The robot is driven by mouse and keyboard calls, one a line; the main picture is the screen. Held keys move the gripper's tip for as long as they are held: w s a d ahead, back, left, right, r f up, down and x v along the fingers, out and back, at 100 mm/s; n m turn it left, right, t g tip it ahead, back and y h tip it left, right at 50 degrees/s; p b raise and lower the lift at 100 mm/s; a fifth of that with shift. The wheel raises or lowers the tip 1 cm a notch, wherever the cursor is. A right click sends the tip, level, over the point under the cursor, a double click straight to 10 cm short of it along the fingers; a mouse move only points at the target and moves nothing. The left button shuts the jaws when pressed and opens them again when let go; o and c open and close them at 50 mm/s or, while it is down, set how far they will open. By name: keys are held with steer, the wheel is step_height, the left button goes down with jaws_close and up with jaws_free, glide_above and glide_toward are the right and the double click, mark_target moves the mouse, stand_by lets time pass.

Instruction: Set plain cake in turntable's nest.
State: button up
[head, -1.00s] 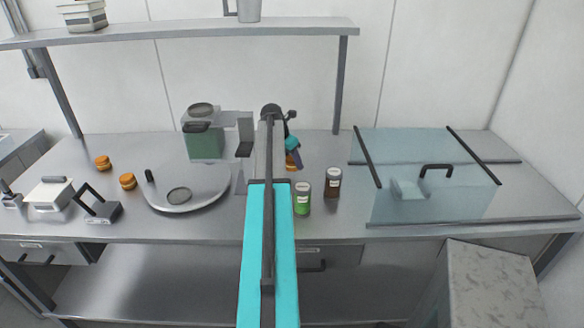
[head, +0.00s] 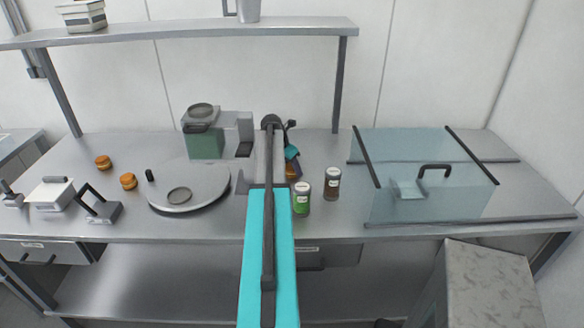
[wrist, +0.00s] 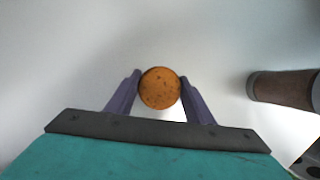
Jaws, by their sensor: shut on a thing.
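My gripper (wrist: 160,88) is shut on a round orange-brown cake (wrist: 160,88) with dark specks, its fingers on either side. In the head view this cake (head: 291,171) shows below the teal gripper end, behind the jars and partly hidden by my arm. I cannot tell whether it touches the counter. The turntable (head: 208,178) is a round grey disc left of my arm. Its nest (head: 179,195) is a small dark-edged ring near the disc's front, and it looks empty. My gripper is to the right of the turntable, apart from it.
Two similar cakes (head: 103,162) (head: 128,181) stand left of the turntable. A green jar (head: 302,197) and a brown jar (head: 332,184) stand close right of my arm. A glass case (head: 415,170) fills the right.

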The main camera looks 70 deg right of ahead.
mark_target(287, 169)
steer(key=shift+f, duration=0.1)
steer(key=o, duration=0.7)
steer(key=shift+r, duration=0.2)
steer(key=shift+b+v, duration=1.2)
steer(key=shift+v, duration=2.5)
